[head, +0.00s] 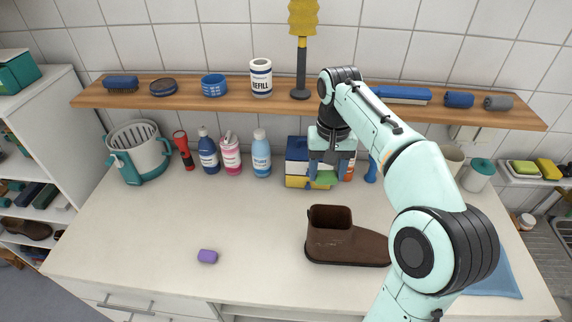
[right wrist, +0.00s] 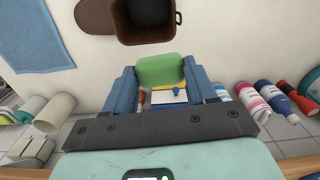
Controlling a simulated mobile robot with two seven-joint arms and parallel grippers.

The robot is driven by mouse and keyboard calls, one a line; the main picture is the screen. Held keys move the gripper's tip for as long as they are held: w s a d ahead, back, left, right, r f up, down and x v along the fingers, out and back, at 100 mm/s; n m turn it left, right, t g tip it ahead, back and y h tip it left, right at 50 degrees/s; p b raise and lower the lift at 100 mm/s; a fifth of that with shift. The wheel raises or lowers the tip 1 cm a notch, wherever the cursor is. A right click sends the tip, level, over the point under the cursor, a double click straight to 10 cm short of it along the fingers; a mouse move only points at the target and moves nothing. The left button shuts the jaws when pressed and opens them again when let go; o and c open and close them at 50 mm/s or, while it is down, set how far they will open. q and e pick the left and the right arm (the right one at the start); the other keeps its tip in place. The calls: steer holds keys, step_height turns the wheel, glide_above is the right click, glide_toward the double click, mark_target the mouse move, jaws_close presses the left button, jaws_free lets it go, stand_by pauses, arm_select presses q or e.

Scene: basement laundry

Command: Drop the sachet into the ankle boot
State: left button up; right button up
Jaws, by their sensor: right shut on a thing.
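The green sachet (head: 324,180) is between the fingers of my right gripper (head: 327,174), which is shut on it. It is held above the counter, in front of the blue and yellow boxes. In the right wrist view the sachet (right wrist: 160,69) sticks out past the fingertips. The brown ankle boot (head: 338,244) stands upright on the counter, nearer to me than the sachet, its open top facing up. My right arm covers its toe end. The boot's dark opening (right wrist: 148,14) shows in the right wrist view, apart from the sachet. My left gripper is not in view.
Behind the sachet stand the blue and yellow boxes (head: 297,165). Several bottles, a red torch (head: 183,150) and a basket (head: 138,152) line the wall, under a wooden shelf (head: 225,97). A purple item (head: 207,256) lies at front left. The left middle counter is clear.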

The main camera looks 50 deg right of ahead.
mark_target(337, 183)
steer(key=s, duration=0.1)
steer(key=s+r, duration=0.1)
steer(key=s, duration=0.1)
steer(key=shift+d+r+p, duration=0.2)
steer(key=shift+r+p, duration=0.1)
steer(key=shift+p, duration=0.1)
arm_select(q)
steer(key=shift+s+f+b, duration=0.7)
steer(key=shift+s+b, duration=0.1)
steer(key=shift+b, duration=0.4)
arm_select(e)
step_height(337, 183, down, 6)
steer(key=s, duration=0.1)
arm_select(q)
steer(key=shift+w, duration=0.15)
arm_select(e)
steer(key=o, duration=1.1)
